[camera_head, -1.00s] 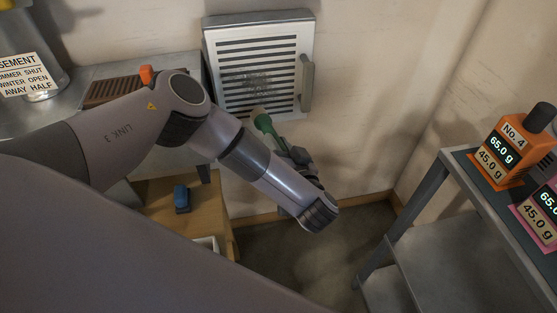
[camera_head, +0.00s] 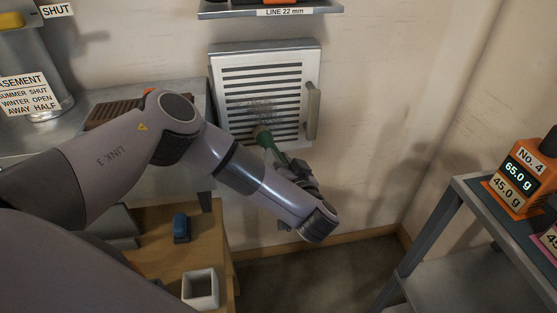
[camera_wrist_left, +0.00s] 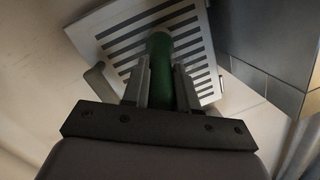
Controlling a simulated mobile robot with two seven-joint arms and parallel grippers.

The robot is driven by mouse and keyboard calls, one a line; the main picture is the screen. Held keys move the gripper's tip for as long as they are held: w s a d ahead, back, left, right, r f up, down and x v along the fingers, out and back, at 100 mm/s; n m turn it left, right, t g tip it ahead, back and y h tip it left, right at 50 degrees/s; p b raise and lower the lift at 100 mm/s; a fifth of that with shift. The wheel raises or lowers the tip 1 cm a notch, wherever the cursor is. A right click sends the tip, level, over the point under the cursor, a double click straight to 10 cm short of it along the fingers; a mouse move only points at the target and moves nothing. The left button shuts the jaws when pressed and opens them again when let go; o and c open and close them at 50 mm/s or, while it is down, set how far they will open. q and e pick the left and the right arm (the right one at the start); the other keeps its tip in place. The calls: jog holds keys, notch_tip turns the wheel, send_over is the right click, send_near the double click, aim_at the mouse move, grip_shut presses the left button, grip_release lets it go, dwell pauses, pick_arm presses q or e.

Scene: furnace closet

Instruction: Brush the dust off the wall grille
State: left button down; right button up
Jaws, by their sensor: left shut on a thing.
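The wall grille (camera_head: 240,88) is a white framed panel with dark horizontal slats and a grey handle on its right side. A dark dust patch (camera_head: 262,108) shows on the slats near the middle. My left gripper (camera_head: 290,166) is just below the grille and shut on the green handle of a brush (camera_head: 267,141). The brush head points up at the lower slats, by the dust; I cannot tell if it touches. In the left wrist view the green brush handle (camera_wrist_left: 160,75) sits between the two fingers, and the grille (camera_wrist_left: 115,22) is behind it. My right gripper is not in view.
A shelf labelled "LINE 22 mm" (camera_head: 285,12) is above the grille. A wooden cabinet (camera_head: 155,218) with a blue item (camera_head: 181,228) and a white open box (camera_head: 201,288) stands below left. A metal cart (camera_head: 470,200) with an orange "No. 4" device (camera_head: 520,180) is at right.

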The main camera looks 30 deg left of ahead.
pick_arm(q)
jog(key=shift+w+a, duration=0.1)
jog(key=shift+w, duration=0.05)
dwell(0.4)
jog(key=shift+w+d+b, duration=0.4)
jog(key=shift+d+b, duration=0.15)
jog(key=shift+d, duration=0.05)
jog(key=shift+w+d+r, duration=0.1)
jog(key=shift+w+d, duration=0.15)
jog(key=shift+d, duration=0.1)
jog(key=shift+a, duration=0.1)
